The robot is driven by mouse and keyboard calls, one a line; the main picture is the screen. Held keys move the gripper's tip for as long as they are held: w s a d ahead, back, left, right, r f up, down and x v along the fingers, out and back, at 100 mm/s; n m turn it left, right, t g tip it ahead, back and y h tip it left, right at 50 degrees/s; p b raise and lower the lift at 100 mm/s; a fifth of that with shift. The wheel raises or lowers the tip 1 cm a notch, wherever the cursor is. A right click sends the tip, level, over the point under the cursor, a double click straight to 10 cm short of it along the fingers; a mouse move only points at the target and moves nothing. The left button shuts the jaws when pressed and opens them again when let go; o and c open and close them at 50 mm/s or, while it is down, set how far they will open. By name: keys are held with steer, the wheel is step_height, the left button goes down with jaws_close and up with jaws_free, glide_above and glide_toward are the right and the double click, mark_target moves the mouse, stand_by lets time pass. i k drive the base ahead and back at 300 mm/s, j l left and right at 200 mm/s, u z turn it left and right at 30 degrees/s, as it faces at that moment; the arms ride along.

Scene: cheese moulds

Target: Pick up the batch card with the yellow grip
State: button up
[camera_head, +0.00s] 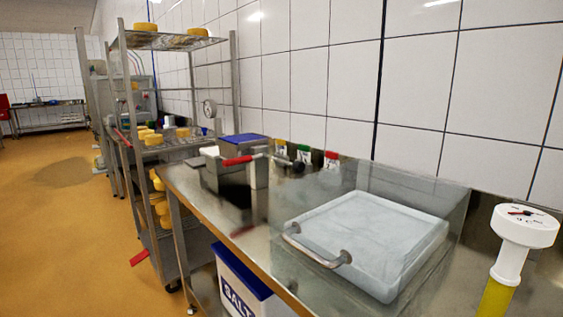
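Three small white cards or labels with coloured tops stand in a row against the tiled wall at the back of the steel bench (265,225). The left one has a yellow-orange top and looks like the batch card with the yellow grip (281,147). The card with the green top (304,153) is in the middle, and the card with the red top (331,160) is at the right. They are small here, and any writing is unreadable. My gripper is not in view.
A lidded tub with a metal handle (368,240) stands in front. A white gauge on a yellow stem (521,232) is at right; a cheese rack (168,40) is at left.

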mark_target(280, 150)
steer(key=i+j+z, duration=0.15)
steer(key=i+j, duration=0.15)
steer(key=i+j+z, duration=0.15)
steer(key=i+j, duration=0.15)
steer(key=j, duration=0.15)
steer(key=i+j+z, duration=0.1)
steer(key=i+j, duration=0.15)
steer(key=j, duration=0.15)
steer(key=i+j+z, duration=0.15)
steer(key=j, duration=0.3)
steer(key=i+j+z, duration=0.15)
steer(key=i+j, duration=0.2)
steer(key=j, duration=0.15)
steer(key=i+j+z, duration=0.15)
steer(key=j, duration=0.3)
steer(key=i+j+z, duration=0.15)
steer(key=j, duration=0.4)
steer(key=i+j+z, duration=0.15)
steer(key=j, duration=0.4)
steer(key=i, duration=0.1)
